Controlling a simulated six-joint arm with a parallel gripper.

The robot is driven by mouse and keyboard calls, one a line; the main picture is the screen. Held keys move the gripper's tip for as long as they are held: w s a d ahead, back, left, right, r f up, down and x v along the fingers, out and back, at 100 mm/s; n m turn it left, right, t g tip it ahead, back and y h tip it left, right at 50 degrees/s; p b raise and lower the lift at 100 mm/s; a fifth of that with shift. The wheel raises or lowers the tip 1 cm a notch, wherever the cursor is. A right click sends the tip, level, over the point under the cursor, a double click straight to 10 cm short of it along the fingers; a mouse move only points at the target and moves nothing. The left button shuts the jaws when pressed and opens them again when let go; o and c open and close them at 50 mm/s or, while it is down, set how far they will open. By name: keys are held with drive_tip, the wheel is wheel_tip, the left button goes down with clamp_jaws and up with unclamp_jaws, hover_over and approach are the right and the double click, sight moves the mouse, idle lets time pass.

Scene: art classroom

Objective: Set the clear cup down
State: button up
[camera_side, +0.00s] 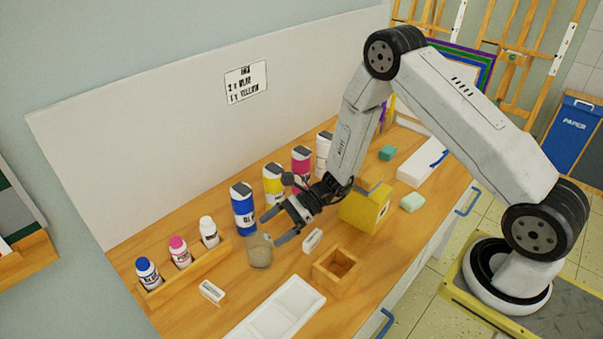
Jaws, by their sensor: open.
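The clear cup (258,251) looks like a small, see-through, greyish-tan cup. It stands on the wooden counter (209,268), in front of the blue bottle. My gripper (272,229) is open, with its two fingers pointing left and down at the cup's upper right. The fingertips are very close to the cup; I cannot tell whether they touch it. The cup's contents are too small to make out.
Large blue (243,212), yellow (273,184) and pink (301,160) bottles stand behind. A wooden rack (189,271) holds small bottles at left. An open wooden box (335,272), a white tray (276,310) and a yellow box (362,210) are nearby.

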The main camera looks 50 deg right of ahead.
drive_tip(key=shift+r, duration=2.8)
drive_tip(key=s+d+r+n+g+h, duration=0.2)
drive_tip(key=s+n+g+h, duration=0.3)
drive_tip(key=s+n, duration=0.45)
drive_tip(key=s+d+r+n+t+h, duration=0.3)
drive_tip(key=s+d+r+n+h, duration=0.2)
drive_tip(key=d+n+h, duration=0.3)
drive_tip(key=r+n, duration=0.1)
drive_tip(key=n, duration=0.3)
drive_tip(key=shift+s, duration=0.2)
